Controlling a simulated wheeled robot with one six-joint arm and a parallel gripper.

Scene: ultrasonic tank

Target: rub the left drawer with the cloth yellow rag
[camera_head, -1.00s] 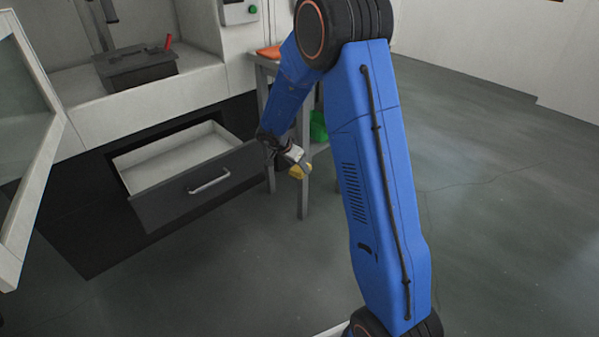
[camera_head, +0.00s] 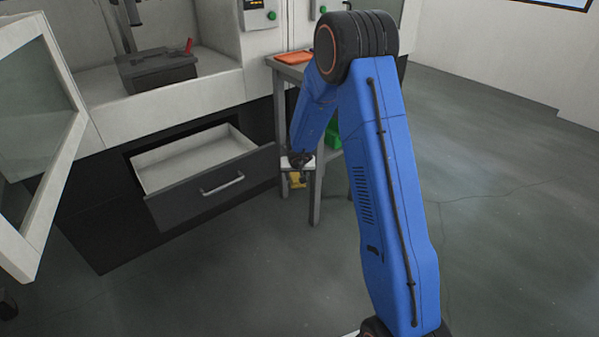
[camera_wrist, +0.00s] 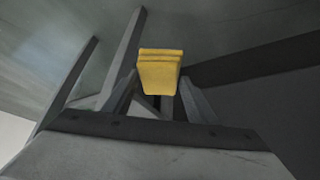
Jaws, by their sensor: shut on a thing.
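The left drawer (camera_head: 212,190) is pulled open, with a dark grey front, a silver handle and a pale, empty-looking inside. My gripper (camera_head: 297,177) is just to the right of the drawer front, beside the grey table's legs, and points down. It is shut on the yellow rag (camera_head: 296,181), which hangs below it. In the wrist view the folded yellow rag (camera_wrist: 160,70) sits between the two fingers (camera_wrist: 165,95). The rag and the drawer front look apart in the head view. The drawer is not clearly seen in the wrist view.
A grey table (camera_head: 290,75) with an orange item (camera_head: 293,57) on top and a green thing (camera_head: 333,134) below stands right of the drawer. A machine door (camera_head: 45,150) stands open at left. A dark vise-like block (camera_head: 155,70) is inside. The floor in front is clear.

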